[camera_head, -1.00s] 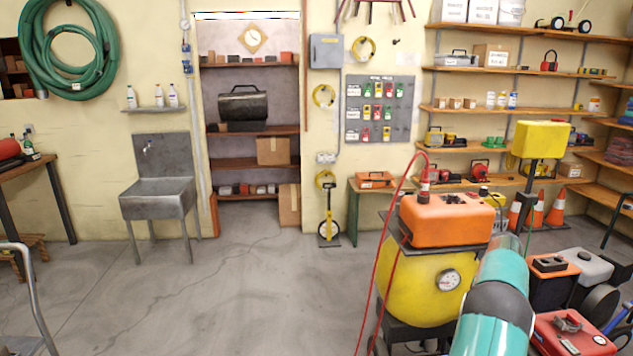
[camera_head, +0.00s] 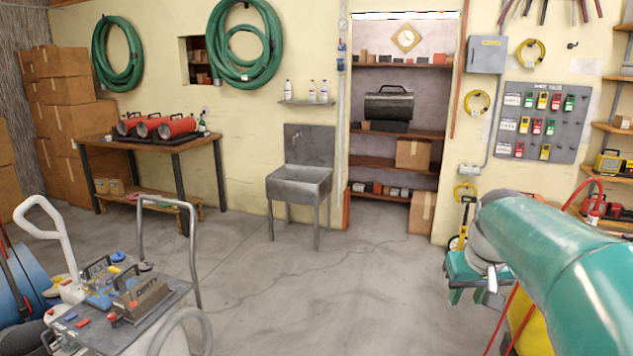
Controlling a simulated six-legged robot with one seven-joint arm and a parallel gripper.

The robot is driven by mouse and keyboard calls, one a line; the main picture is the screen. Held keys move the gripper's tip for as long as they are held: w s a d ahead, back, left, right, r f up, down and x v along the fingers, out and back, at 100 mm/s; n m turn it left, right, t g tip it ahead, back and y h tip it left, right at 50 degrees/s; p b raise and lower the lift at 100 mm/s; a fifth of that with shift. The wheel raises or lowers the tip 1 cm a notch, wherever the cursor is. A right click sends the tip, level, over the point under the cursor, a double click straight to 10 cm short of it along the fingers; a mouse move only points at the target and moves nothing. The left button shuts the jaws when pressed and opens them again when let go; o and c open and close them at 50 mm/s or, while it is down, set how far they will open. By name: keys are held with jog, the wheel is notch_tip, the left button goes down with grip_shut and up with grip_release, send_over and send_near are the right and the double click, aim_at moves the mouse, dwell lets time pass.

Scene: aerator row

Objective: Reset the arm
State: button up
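My green arm comes in from the right edge and reaches toward the middle right. At its end is a grey wrist and my small teal gripper (camera_head: 467,294), pointing down in front of the yellow measuring wheel by the wall. It is small and partly hidden by the arm, so I cannot tell whether its fingers are open or shut. I see nothing clearly held in it. The yellow tank (camera_head: 530,330) is mostly hidden behind the arm at the lower right.
A cart (camera_head: 150,320) with tools and metal handles stands at the lower left. A workbench (camera_head: 150,142) with red heaters and a grey sink (camera_head: 300,182) stand along the back wall. Stacked boxes (camera_head: 65,110) are at the left. The concrete floor (camera_head: 330,300) in the middle is clear.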

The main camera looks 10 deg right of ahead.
jog(key=s+a+f+n+t, duration=0.1)
jog(key=s+a+f, duration=0.1)
jog(key=s+a, duration=0.5)
jog(key=s+a+f+t+y, duration=0.1)
jog(key=s+a+f, duration=0.1)
jog(key=s+a, duration=0.6)
jog(key=a, duration=0.4)
jog(key=shift+n, duration=0.4)
jog(key=shift+s+a+f, duration=0.1)
jog(key=shift+a, duration=0.15)
